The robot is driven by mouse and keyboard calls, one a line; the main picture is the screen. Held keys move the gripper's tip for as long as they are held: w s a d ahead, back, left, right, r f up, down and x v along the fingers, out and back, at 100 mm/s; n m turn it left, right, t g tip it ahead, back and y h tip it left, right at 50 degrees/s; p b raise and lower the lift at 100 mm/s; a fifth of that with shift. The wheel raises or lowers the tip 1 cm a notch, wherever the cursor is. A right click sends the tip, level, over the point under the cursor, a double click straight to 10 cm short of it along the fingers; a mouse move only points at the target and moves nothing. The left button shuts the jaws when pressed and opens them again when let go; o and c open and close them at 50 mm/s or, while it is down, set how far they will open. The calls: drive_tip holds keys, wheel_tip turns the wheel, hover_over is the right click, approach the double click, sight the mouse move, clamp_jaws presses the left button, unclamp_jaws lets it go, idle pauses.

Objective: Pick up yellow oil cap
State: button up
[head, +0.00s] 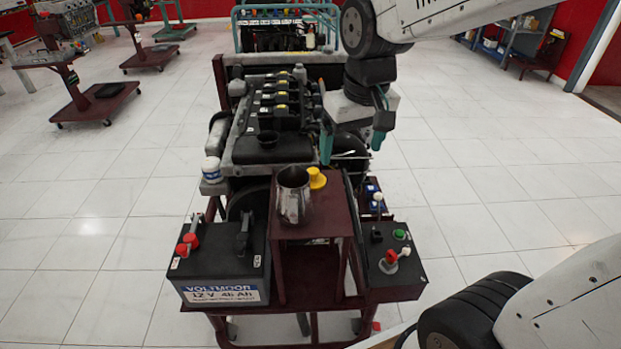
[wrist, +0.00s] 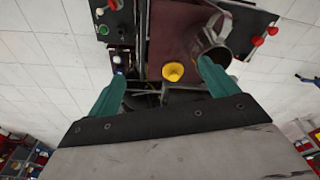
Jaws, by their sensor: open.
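The yellow oil cap (head: 317,179) sits on the dark red raised stand (head: 318,227), just right of a metal pitcher (head: 293,196). In the wrist view the cap (wrist: 173,72) lies between and beyond the two teal fingertips, with the pitcher (wrist: 214,45) to its right, close to the right finger. My gripper (head: 354,144) is open, with its fingers spread wide and nothing between them. In the head view it is above and behind the cap, over the near right side of the engine. It also shows in the wrist view (wrist: 163,77).
The engine (head: 275,120) with an open black funnel-like part is behind.

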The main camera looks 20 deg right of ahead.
hover_over(313, 171)
drive_tip(key=s, duration=0.1)
wheel_tip(313, 171, down, 9)
drive_tip(key=shift+r, duration=0.1)
drive_tip(key=f, duration=0.5)
drive_tip(key=w+f, duration=0.1)
drive_tip(key=f, duration=0.2)
drive_tip(key=shift+w, duration=0.1)
drive_tip(key=c, duration=1.1)
